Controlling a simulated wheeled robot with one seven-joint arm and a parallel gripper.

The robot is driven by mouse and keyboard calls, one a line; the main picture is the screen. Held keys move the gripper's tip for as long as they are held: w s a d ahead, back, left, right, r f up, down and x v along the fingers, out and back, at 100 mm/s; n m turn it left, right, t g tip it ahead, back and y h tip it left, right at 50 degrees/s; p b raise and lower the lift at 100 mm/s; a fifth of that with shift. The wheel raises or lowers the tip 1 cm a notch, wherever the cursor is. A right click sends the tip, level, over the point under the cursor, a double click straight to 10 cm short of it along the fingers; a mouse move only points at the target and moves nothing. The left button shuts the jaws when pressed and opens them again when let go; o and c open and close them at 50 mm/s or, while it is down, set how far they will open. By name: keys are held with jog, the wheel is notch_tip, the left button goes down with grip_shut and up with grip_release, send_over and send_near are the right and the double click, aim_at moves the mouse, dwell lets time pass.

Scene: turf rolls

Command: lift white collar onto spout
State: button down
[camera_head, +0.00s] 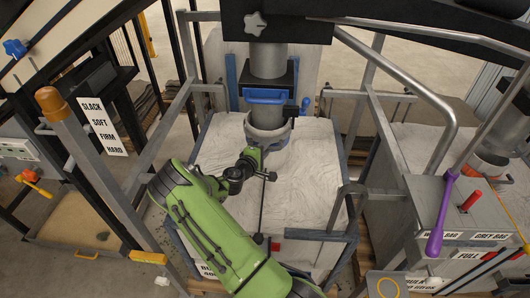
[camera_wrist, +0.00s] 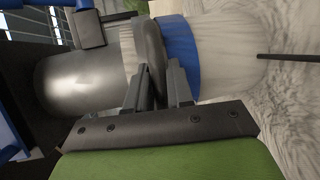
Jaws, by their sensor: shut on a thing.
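The spout (camera_head: 268,62) is a grey metal pipe hanging down at the upper middle of the head view; in the wrist view it is the shiny cylinder (camera_wrist: 85,82) at left. The white collar (camera_head: 268,119) is a pale ring around the spout's lower end, above the white bag. In the wrist view the collar (camera_wrist: 129,46) lies against the spout's end, with a shaded grey fold beside it. My gripper (camera_wrist: 160,70) has its fingers on either side of this fold and is shut on it. How far the collar overlaps the spout is unclear.
A blue band (camera_wrist: 181,45) circles the neck beside the fold. A blue-handled black clamp box (camera_head: 265,96) sits on the spout above. The large white bag (camera_head: 305,165) fills the steel frame below. Grey rails and posts stand on both sides; a purple lever (camera_head: 440,215) is at right.

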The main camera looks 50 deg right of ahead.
jog(key=shift+w+r, duration=0.1)
jog(key=shift+r, duration=0.3)
jog(key=c, duration=1.1)
grip_release()
jog(key=shift+f, duration=0.1)
jog(key=shift+a, duration=0.4)
jog(key=v, duration=1.5)
